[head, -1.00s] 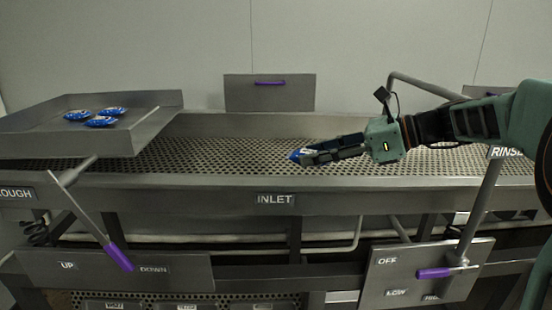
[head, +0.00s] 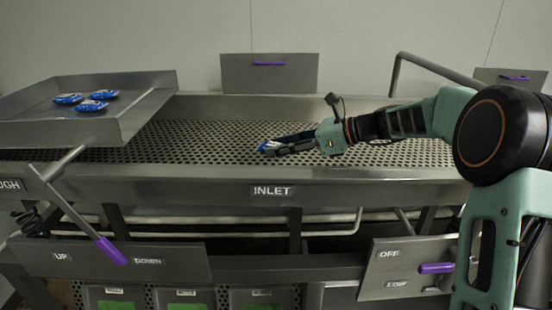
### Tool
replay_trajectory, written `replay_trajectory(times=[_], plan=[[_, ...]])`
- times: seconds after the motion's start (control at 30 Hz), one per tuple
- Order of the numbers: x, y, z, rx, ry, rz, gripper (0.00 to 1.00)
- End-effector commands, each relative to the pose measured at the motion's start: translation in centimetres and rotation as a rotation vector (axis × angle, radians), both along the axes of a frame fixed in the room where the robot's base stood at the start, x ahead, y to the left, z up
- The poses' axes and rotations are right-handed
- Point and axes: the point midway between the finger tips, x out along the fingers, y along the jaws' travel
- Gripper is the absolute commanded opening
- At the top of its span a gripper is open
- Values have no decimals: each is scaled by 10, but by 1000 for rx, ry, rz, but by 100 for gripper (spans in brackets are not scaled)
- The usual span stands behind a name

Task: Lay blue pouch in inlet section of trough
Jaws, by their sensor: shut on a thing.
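My gripper (head: 272,146) is shut on a blue pouch (head: 264,147) with a little white on it. The gripper reaches in from the right and holds the pouch over the perforated bed of the trough (head: 200,140), in the part above the INLET label (head: 271,190). The fingers hide most of the pouch. I cannot tell whether it touches the bed.
A steel tray (head: 140,122) with three blue pouches (head: 91,106) stands at the left. A purple-handled lever (head: 110,250) and panels are on the trough's front. An upright plate (head: 268,75) stands behind. The bed around my gripper is clear.

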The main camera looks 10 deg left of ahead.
Motion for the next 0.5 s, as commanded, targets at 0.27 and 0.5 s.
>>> replay_trajectory(times=[0.27,0.5], plan=[[8,12,-17,1,-1,1,11],[10,15,-48,1,1,0,11]])
